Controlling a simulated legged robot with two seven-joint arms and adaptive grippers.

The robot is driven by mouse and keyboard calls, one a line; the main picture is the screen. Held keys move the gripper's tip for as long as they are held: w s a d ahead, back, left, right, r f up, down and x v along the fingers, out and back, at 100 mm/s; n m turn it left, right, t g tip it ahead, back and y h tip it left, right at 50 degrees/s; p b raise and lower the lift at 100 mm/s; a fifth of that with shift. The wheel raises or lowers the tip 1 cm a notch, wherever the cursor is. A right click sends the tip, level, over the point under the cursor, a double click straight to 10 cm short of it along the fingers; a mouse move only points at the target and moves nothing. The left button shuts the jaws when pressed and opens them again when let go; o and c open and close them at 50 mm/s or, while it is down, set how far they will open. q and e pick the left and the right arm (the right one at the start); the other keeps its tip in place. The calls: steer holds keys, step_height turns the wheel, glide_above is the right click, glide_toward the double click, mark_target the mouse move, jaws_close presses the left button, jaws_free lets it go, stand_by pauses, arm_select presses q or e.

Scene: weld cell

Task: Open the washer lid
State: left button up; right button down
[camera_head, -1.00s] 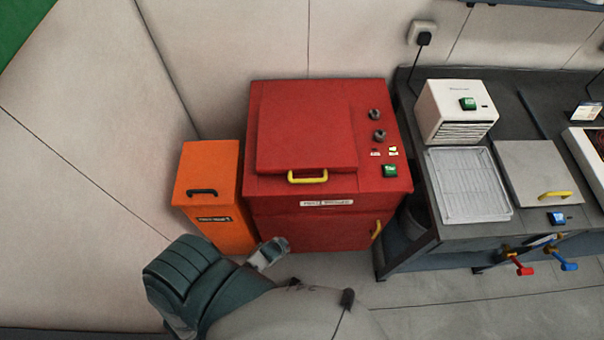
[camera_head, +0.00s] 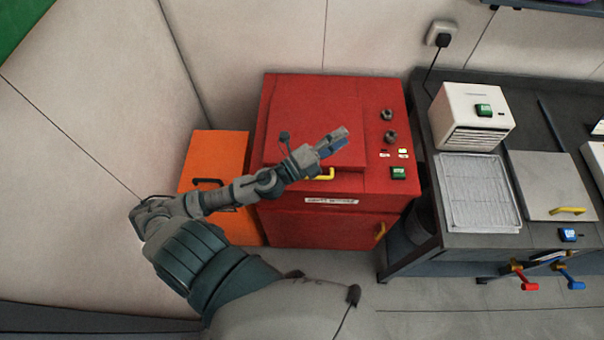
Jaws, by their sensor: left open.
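The washer is a red box (camera_head: 385,188) with a square raised lid (camera_head: 300,105) on its top. The lid looks closed. A yellow handle (camera_head: 325,175) sits at the lid's front edge, partly hidden behind my left gripper. My left gripper (camera_head: 340,138) is open and empty, and in the picture it lies over the lid's front right part, just above the handle. I cannot tell how high it is above the lid. My right gripper is not in view.
An orange bin (camera_head: 216,150) with a black handle stands left of the washer. Knobs and a green switch (camera_head: 398,173) are on the washer's right side. A dark workbench (camera_head: 470,240) with a white unit (camera_head: 470,117) and wire tray (camera_head: 478,195) stands to the right.

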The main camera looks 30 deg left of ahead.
arm_select(q)
steer(key=s+d+r+m+g+h, duration=0.2)
steer(key=s+d+m+g+h, duration=0.25)
steer(key=m, duration=0.55)
steer(key=s+a+f+m+g+y, duration=0.25)
steer(key=f+m+g, duration=0.45)
steer(key=m, duration=0.4)
steer(key=s+a+f+m+g+y, duration=0.25)
steer(key=a+y, duration=0.55)
steer(key=a, duration=0.7)
steer(key=shift+m, duration=0.45)
steer(key=p+x, duration=0.1)
steer(key=x, duration=1.6)
steer(key=shift+d+f, duration=0.2)
steer(key=shift+f, duration=0.05)
jaws_close()
